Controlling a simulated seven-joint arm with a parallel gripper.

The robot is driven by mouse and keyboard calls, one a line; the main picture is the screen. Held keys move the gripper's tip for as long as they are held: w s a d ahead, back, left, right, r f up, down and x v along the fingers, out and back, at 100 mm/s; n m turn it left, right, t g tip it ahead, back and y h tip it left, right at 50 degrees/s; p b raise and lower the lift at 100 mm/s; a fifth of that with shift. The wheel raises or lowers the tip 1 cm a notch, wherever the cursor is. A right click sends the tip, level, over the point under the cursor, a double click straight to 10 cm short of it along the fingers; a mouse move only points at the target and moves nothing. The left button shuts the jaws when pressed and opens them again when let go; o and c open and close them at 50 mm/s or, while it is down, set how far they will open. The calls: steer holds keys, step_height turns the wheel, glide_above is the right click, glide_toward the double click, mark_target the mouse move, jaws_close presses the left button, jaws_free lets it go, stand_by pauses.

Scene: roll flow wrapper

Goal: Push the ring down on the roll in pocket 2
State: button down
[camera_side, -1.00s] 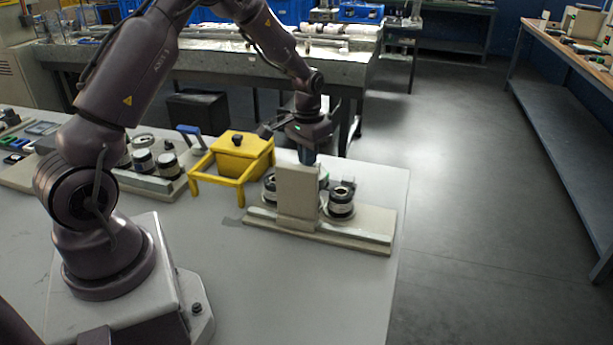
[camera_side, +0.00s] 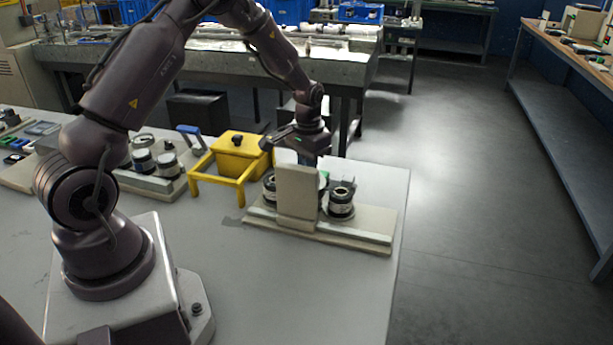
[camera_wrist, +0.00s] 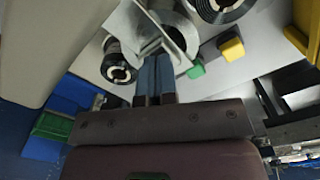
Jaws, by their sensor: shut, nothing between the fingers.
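A beige fixture (camera_side: 365,237) stands near the table's right edge, with an upright panel (camera_side: 297,190) at its middle. Dark rolls with pale bands stand at the panel's left (camera_side: 269,190) and right (camera_side: 341,203). My gripper (camera_side: 307,160) points down behind the panel, which hides its tips in the side view. In the wrist view my shut blue-grey fingers (camera_wrist: 154,72) are at a shiny metal piece (camera_wrist: 150,28). One roll (camera_wrist: 118,62) lies left of the tips and another (camera_wrist: 222,6) is at the top right. I cannot tell which pocket is 2, nor whether the tips touch a ring.
A yellow frame with a yellow box (camera_side: 240,155) stands left of the fixture. A rack with several rolls (camera_side: 150,180) is farther left. In the wrist view a green block (camera_wrist: 196,70) and a yellow block (camera_wrist: 231,47) sit right of the fingers. The table in front is clear.

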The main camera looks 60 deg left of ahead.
steer(key=shift+r, duration=0.1)
step_height(320, 180, up, 8)
steer(key=shift+r, duration=0.2)
stand_by(0.7)
